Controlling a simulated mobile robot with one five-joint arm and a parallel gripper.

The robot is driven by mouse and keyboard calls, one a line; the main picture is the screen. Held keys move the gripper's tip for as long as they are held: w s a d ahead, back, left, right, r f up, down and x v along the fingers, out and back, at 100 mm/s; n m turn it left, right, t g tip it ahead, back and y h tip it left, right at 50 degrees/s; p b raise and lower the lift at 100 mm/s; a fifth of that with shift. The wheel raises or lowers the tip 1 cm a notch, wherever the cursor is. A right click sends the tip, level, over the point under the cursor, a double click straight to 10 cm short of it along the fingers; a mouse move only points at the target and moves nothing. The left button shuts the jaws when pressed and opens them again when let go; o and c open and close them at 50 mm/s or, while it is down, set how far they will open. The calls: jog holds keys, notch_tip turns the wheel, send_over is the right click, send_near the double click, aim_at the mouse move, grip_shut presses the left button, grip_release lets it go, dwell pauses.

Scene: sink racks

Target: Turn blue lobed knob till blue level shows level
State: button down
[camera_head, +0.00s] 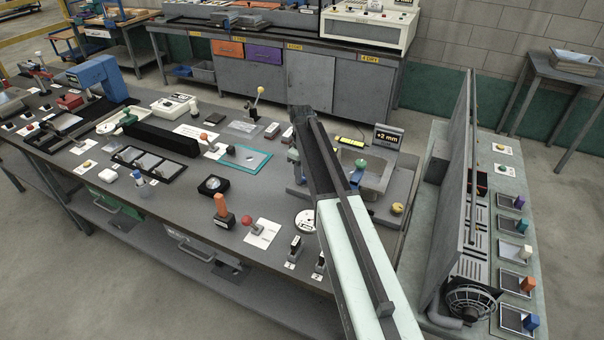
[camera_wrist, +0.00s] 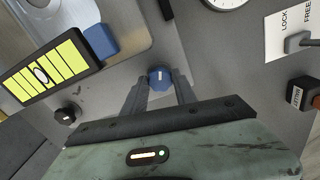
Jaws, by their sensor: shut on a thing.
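The blue knob (camera_wrist: 160,78) is between my fingertips in the wrist view, with a pale mark on its top. My gripper (camera_wrist: 161,82) is shut on it from both sides. The level (camera_wrist: 100,40) has a blue end block and a black frame around a yellow-green vial with dark lines. A pale oval bubble (camera_wrist: 41,75) sits near the middle of the vial, perhaps slightly toward its lower-left end. In the head view a yellow strip (camera_head: 350,141) beyond my arm seems to be this vial. My arm hides much of the knob's surroundings there.
A small black knob (camera_wrist: 67,114) stands below the level. A display reading "+2 mm" (camera_head: 388,137) stands behind the grey tray. A white dial (camera_head: 307,221) and a LOCK/FREE card (camera_wrist: 291,35) lie nearby. An upright grey panel (camera_head: 461,190) stands to the right.

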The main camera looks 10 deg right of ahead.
jog(key=shift+s, duration=0.1)
jog(key=c, duration=1)
grip_release()
jog(key=shift+f, duration=0.1)
notch_tip(320, 180, up, 8)
jog(key=p, duration=0.8)
